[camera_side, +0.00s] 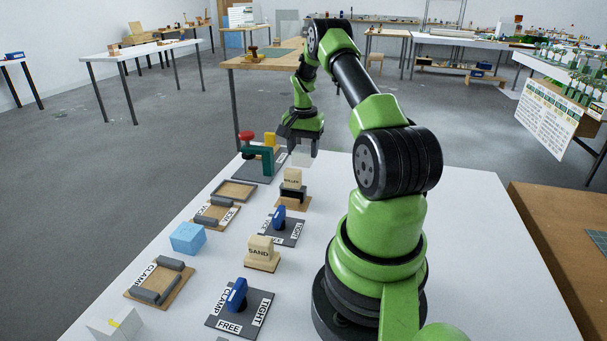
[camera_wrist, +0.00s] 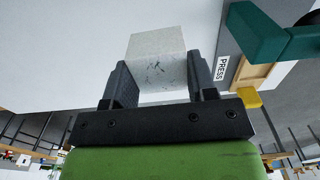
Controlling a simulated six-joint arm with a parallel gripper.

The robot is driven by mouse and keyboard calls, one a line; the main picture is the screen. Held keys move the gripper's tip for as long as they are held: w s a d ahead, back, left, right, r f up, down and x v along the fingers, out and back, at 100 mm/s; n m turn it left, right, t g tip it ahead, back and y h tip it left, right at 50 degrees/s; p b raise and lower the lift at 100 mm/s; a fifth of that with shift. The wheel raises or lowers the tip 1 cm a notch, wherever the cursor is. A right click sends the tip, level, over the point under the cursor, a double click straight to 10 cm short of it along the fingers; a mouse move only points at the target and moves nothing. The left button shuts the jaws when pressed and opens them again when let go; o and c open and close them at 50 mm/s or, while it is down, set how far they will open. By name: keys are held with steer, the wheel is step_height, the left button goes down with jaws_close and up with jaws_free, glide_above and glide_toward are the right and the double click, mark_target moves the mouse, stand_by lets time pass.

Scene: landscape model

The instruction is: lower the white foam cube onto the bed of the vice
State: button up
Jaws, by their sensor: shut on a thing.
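My gripper (camera_side: 300,140) is shut on the white foam cube (camera_side: 304,155), in the air near the far edge of the white table. In the wrist view the cube (camera_wrist: 158,55) sits between the two dark fingers, with dark marks on its face. The vice (camera_side: 217,214) is a wooden base with grey jaws and labels beside it, at the left of the table in the side view. It is well to the left of and nearer than my gripper. No cube is seen on its bed. The vice cannot be made out in the wrist view.
A green press (camera_side: 258,158) stands just left of my gripper; it also shows in the wrist view (camera_wrist: 258,32). A wooden tray (camera_side: 235,190), roller block (camera_side: 292,182), blue cube (camera_side: 188,237), sand block (camera_side: 262,254), clamp (camera_side: 160,282) and blue-handled levers (camera_side: 280,220) crowd the table's left side.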

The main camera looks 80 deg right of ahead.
steer(key=shift+r, duration=0.1)
step_height(320, 180, up, 5)
steer(key=shift+r, duration=0.15)
steer(key=w+a, duration=1.1)
glide_above(215, 214)
step_height(215, 214, down, 6)
steer(key=shift+r, duration=0.1)
steer(key=shift+f, duration=2.2)
